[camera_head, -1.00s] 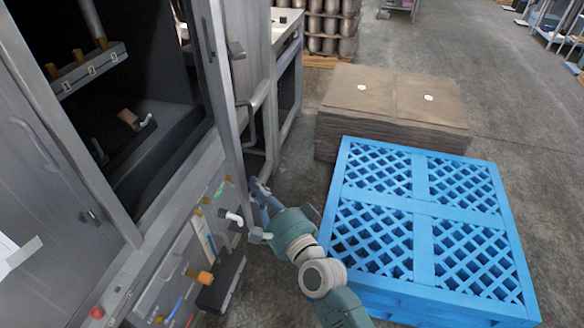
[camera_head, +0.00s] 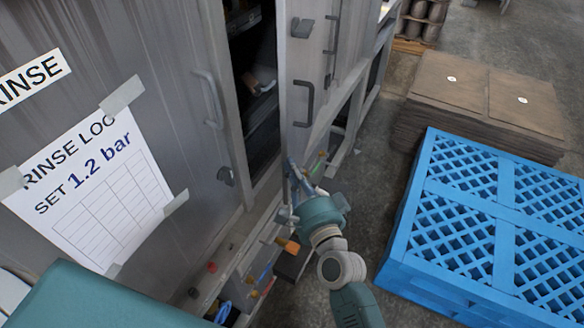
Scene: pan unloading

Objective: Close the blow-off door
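The blow-off door appears to be the grey door (camera_head: 303,70) right of the dark opening.
A shut grey door (camera_head: 190,60) with a handle and a rinse log sheet (camera_head: 95,190) is on the left. Coloured valves and hoses (camera_head: 262,275) sit below the opening. A blue pallet (camera_head: 480,215) and a brown stack (camera_head: 485,95) stand on the floor at right.

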